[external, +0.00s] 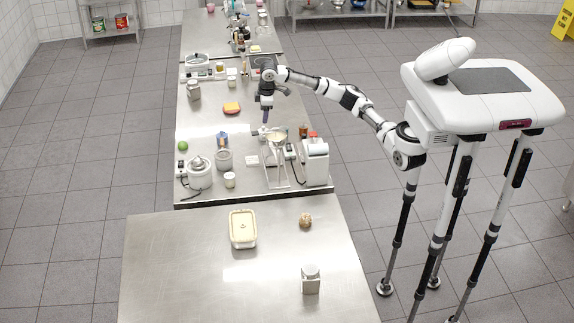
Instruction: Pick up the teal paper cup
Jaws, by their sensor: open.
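I cannot make out the teal paper cup for certain at this size. My gripper (265,117) points down over the middle of the long steel table (215,122), at the end of my outstretched arm. It is open, and its fingers look small and dark. Small pale items (262,129) lie just below or behind the fingertips; I cannot tell whether they touch. A small blue-and-white item (222,139) stands to the left of the gripper, apart from it. My arm and gripper hide part of the tabletop behind them.
A white grinder-like machine (315,162), a metal stand with a bowl (277,140) and a white pot-like appliance (199,175) crowd the table's near end. A red-and-yellow item (232,108) lies left of my gripper. The tabletop around it is fairly clear. A nearer table holds a lidded tub (243,230).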

